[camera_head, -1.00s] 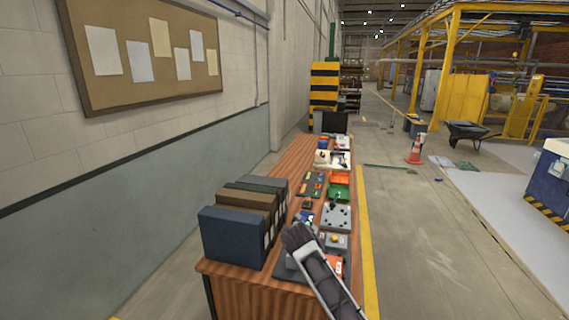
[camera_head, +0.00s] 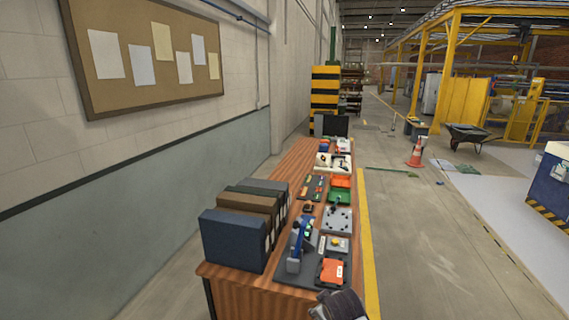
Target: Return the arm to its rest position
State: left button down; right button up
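My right arm shows only as a dark, rounded end part, most likely the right gripper (camera_head: 338,305), at the bottom edge of the head view. It is at the near right corner of the wooden table (camera_head: 238,290), apart from the objects on the table as far as I can see. Its fingers cannot be made out, so I cannot tell whether it is open or shut. My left gripper is not in view.
The table holds a blue upright device (camera_head: 297,245), an orange block (camera_head: 331,271), a grey plate (camera_head: 338,219), a green tray (camera_head: 339,197), an orange tray (camera_head: 340,182) and several dark binders (camera_head: 233,239). An orange cone (camera_head: 416,152) stands on the open floor at right.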

jog(key=s+d+f+m+g, duration=0.1)
jog(key=s+d+m, duration=0.15)
jog(key=s, duration=0.55)
jog(key=s+d+m+g, duration=0.1)
jog(key=s+d, duration=0.3)
jog(key=s, duration=0.4)
jog(key=s+d+f+m+g, duration=0.15)
jog(key=s+d, duration=0.25)
jog(key=s, duration=0.4)
notch_tip(320, 180, down, 32)
jog(key=s+g, duration=0.1)
jog(key=s, duration=0.2)
jog(key=s+d+f, duration=0.1)
jog(key=s+f, duration=0.9)
jog(key=s, duration=0.1)
jog(key=s+d+f+g, duration=0.1)
jog(key=s+d+f, duration=0.1)
jog(key=s+f, duration=0.8)
jog(key=shift+s+d, duration=0.3)
jog(key=shift+s, duration=0.35)
jog(key=shift+g, duration=0.25)
